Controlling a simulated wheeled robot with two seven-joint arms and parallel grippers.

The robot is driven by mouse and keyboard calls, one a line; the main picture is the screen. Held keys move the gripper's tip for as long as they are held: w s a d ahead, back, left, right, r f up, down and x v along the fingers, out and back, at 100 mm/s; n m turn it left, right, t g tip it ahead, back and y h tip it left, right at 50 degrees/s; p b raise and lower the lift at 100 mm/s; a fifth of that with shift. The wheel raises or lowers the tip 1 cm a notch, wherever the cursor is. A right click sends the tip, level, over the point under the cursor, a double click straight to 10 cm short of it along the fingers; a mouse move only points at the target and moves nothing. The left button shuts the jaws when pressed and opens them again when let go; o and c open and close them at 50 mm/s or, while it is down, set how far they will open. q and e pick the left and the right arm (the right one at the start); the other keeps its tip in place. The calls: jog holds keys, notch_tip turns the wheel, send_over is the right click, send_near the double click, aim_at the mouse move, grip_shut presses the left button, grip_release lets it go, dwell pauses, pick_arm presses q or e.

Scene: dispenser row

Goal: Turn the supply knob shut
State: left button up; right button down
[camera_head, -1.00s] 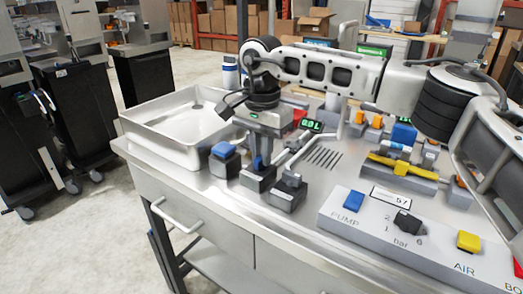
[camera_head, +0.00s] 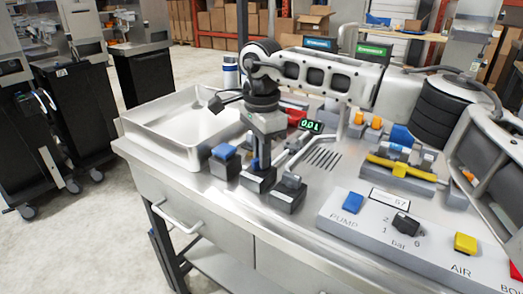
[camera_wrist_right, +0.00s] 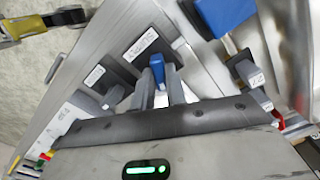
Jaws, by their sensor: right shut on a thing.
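A blue knob (camera_head: 254,163) stands on a dark block (camera_head: 257,180) near the front left of the steel bench. My right gripper (camera_head: 260,160) points down onto it and is shut on it. In the right wrist view the blue knob (camera_wrist_right: 157,64) shows between the two fingers. A grey knob (camera_head: 291,181) on a similar block stands just to the right. My left gripper is not in view.
A blue-topped block (camera_head: 224,160) stands close on the left, beside a steel sink tray (camera_head: 185,120). A green-lit display (camera_head: 310,125) is behind. A sloped panel with PUMP (camera_head: 352,202) and AIR (camera_head: 465,243) buttons fills the front right.

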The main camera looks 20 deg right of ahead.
jog(key=m, duration=0.4)
jog(key=shift+m, duration=0.3)
jog(key=m, duration=0.4)
jog(key=shift+m+p, duration=0.3)
jog(key=shift+m, duration=1.6)
jog(key=c, duration=1.4)
grip_release()
jog(key=shift+c, duration=0.2)
jog(key=shift+r, duration=0.1)
